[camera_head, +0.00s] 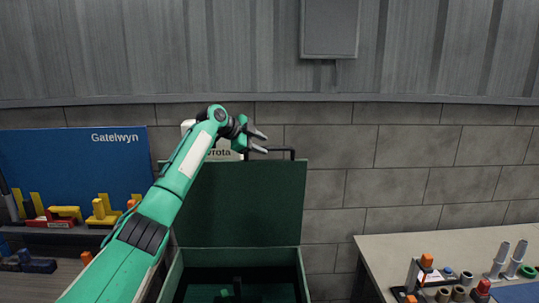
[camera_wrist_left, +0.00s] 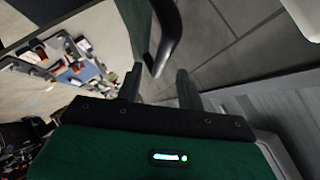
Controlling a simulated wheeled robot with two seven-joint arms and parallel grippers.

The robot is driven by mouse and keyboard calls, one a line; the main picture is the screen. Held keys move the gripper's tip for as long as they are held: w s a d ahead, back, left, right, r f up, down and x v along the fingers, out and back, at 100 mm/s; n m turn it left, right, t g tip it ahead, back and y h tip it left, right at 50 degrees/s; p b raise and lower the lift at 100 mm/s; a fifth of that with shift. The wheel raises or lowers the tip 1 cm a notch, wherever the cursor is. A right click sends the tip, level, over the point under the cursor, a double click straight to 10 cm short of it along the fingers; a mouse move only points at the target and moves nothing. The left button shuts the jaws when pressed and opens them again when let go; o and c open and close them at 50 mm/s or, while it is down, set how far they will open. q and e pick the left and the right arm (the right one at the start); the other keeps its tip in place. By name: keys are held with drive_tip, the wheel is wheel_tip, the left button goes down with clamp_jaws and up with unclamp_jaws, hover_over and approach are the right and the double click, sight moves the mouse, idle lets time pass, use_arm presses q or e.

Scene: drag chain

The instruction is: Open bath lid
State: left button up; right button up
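The bath is a dark green box (camera_head: 172,281) at the bottom centre of the head view. Its green lid (camera_head: 245,205) stands raised, nearly upright, at the back of the box. A black bar handle (camera_head: 291,153) runs along the lid's top edge and also shows as a dark curved bar in the left wrist view (camera_wrist_left: 168,38). My left gripper (camera_head: 264,142) is at the lid's top edge, with its fingers apart. In the left wrist view the gripper (camera_wrist_left: 158,86) has a gap between its fingers, close to the bar. I cannot tell whether they touch. My right gripper is out of view.
A blue board (camera_head: 75,160) marked "Gatelwyn" and yellow parts (camera_head: 103,210) stand on the left. A pale table (camera_head: 400,246) with tools and small parts is at the right. A grey block wall (camera_head: 410,150) stands behind the lid. The bath's inside is open, with a dark object (camera_head: 238,291).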

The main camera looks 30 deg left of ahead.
use_arm(q)
drive_tip(key=b+v, duration=0.2)
drive_tip(key=v, duration=0.6)
